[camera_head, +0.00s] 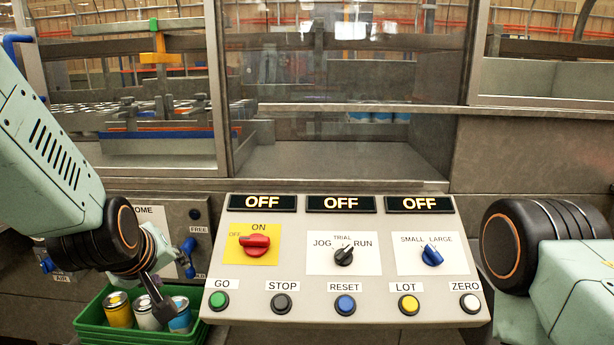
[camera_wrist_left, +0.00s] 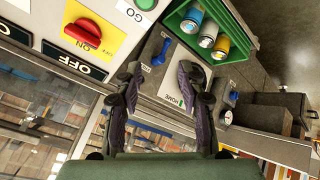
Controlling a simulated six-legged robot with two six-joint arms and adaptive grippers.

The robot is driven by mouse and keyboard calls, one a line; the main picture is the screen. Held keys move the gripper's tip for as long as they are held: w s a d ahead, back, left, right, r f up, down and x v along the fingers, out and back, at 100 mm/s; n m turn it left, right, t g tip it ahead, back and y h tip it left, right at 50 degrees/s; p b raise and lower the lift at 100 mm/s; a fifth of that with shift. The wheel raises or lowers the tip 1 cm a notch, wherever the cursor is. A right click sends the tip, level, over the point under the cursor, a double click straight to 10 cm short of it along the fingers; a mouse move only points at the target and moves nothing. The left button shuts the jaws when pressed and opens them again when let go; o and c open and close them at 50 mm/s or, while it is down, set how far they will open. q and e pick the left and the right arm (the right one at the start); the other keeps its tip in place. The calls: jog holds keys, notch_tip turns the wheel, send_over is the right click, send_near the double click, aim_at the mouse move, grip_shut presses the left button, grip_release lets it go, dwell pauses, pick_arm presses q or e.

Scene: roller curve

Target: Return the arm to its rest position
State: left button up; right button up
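My left arm comes in from the left in the head view. A panel marked HOME with a blue handle (camera_wrist_left: 163,50) shows beyond the fingers. Part of my right arm shows at the right edge of the head view; its gripper is out of view.
The crate holds a yellow can (camera_head: 118,310), a white can (camera_head: 146,314) and a blue can (camera_head: 181,316). The panel has a red switch (camera_head: 257,244), a blue switch (camera_head: 432,256) and several buttons. Its three displays read OFF. A glazed machine stands behind.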

pick_arm(q)
jog(key=s+f+m+g, duration=0.1)
jog(key=s+f+m, duration=0.15)
jog(key=f, duration=0.45)
jog(key=s+f+m+g, duration=0.1)
jog(key=s+f+m, duration=0.15)
jog(key=f, duration=0.45)
jog(key=s+f+m+g, duration=0.1)
jog(key=s+f+g, duration=0.1)
jog(key=s+f, duration=0.4)
jog(key=s+f+g, duration=0.2)
jog(key=s+f, duration=0.4)
jog(key=s, duration=0.7)
jog(key=s+f+m+g, duration=0.1)
jog(key=s+f+g, duration=0.1)
jog(key=s+f, duration=0.4)
jog(key=s+d, duration=0.1)
jog(key=s, duration=0.2)
jog(key=shift+s+f+m+g+h, duration=0.25)
jog(key=shift+s+m+g+h, duration=0.05)
jog(key=shift+s+h, duration=0.1)
